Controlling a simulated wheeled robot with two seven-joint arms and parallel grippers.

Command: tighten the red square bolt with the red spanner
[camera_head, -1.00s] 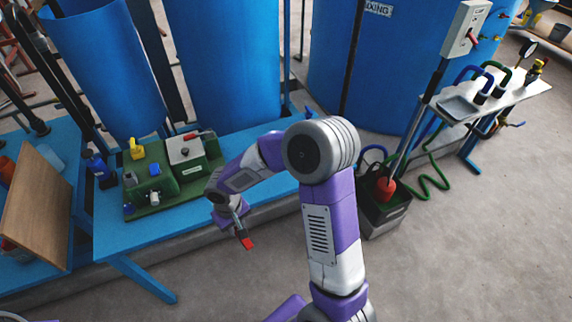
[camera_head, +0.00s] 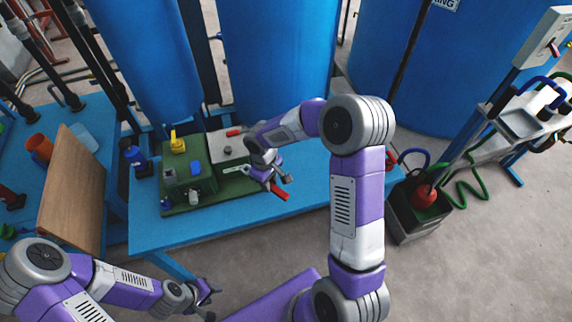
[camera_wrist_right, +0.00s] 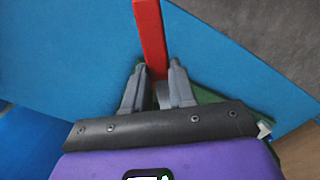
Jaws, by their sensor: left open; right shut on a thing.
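The red spanner's red handle (camera_head: 279,193) sticks out below my right gripper (camera_head: 270,174). A pale metal end (camera_head: 236,169), apparently its head, shows left of the gripper over the green fixture (camera_head: 190,206). The right wrist view shows the red handle (camera_wrist_right: 151,45) beyond the closed fingers (camera_wrist_right: 155,90). I cannot tell whether the head touches anything. I cannot make out a red square bolt for certain; a small red piece (camera_head: 234,132) lies at the back of the fixture's pale plate (camera_head: 226,143). My left gripper (camera_head: 208,292) is open and empty, in front of the blue bench.
The fixture also carries a yellow part (camera_head: 177,144) and a blue part (camera_head: 195,168). It stands on the blue bench (camera_head: 310,188), whose right part is clear. Blue tanks (camera_head: 275,55) rise behind. A brown board (camera_head: 72,195) leans at left; a dark bin (camera_head: 415,215) stands at right.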

